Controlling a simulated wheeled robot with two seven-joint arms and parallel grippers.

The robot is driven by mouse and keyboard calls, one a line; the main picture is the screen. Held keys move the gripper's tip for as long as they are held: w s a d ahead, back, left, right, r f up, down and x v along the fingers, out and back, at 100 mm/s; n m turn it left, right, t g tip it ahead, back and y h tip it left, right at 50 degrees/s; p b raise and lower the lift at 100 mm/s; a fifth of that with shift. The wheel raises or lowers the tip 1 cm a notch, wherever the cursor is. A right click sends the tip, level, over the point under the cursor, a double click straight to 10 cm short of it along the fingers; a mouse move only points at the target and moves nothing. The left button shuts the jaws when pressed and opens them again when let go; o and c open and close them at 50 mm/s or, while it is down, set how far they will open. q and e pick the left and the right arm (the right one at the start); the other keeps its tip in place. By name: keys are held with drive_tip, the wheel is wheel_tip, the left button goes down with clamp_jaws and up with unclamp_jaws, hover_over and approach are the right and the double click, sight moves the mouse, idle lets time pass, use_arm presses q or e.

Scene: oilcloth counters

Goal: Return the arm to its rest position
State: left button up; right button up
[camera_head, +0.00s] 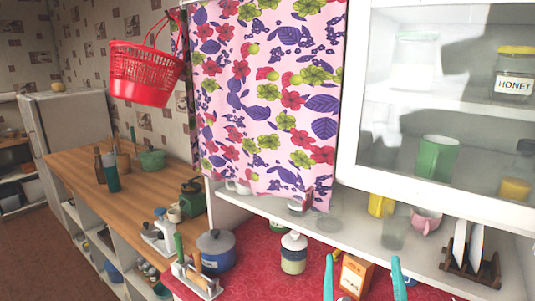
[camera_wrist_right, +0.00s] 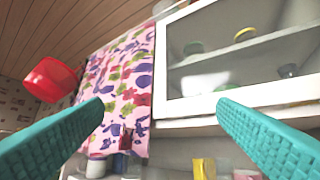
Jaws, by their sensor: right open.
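My right gripper (camera_head: 363,278) shows at the bottom edge of the head view as two teal fingers, spread apart. In the right wrist view the two teal fingers of the right gripper (camera_wrist_right: 160,110) are wide apart with nothing between them. Behind them are the glass-fronted cabinet (camera_wrist_right: 188,124) and the floral curtain (camera_wrist_right: 122,85). The fingers stand in front of an orange box (camera_head: 355,275) on the red counter, and I cannot tell how far from it. My left gripper is in neither view.
The red counter (camera_head: 262,255) holds a blue pot (camera_head: 216,251), a lidded jar (camera_head: 293,254) and a utensil holder (camera_head: 196,280). The shelf above holds mugs, a glass and a plate rack (camera_head: 470,265). A red basket (camera_head: 146,73) hangs at upper left. The wooden counter (camera_head: 135,205) has free room.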

drive_tip(key=s+a+f+n+g+y, duration=0.2)
drive_tip(key=a+f+n+g+y, duration=0.3)
drive_tip(key=f, duration=0.4)
drive_tip(key=s+a+f+n+g+y, duration=0.1)
drive_tip(key=a+f+n+g+y, duration=0.2)
drive_tip(key=f+n+g+y, duration=0.35)
drive_tip(key=s+d+f+m+g+h, duration=0.45)
drive_tip(key=s+d+f, duration=0.25)
drive_tip(key=f, duration=0.2)
drive_tip(key=s+d+f+m+g+h, duration=0.4)
drive_tip(key=s+d+f+g, duration=0.2)
drive_tip(key=d+f, duration=0.3)
wheel_tip(320, 180, down, 28)
drive_tip(key=a+g+b, duration=0.1)
drive_tip(key=b, duration=0.1)
drive_tip(key=s+d+f+g+b, duration=0.1)
drive_tip(key=s+d+f+b, duration=0.1)
drive_tip(key=s+f, duration=1.6)
drive_tip(key=shift+d+f+g, duration=0.3)
drive_tip(key=shift+f, duration=0.45)
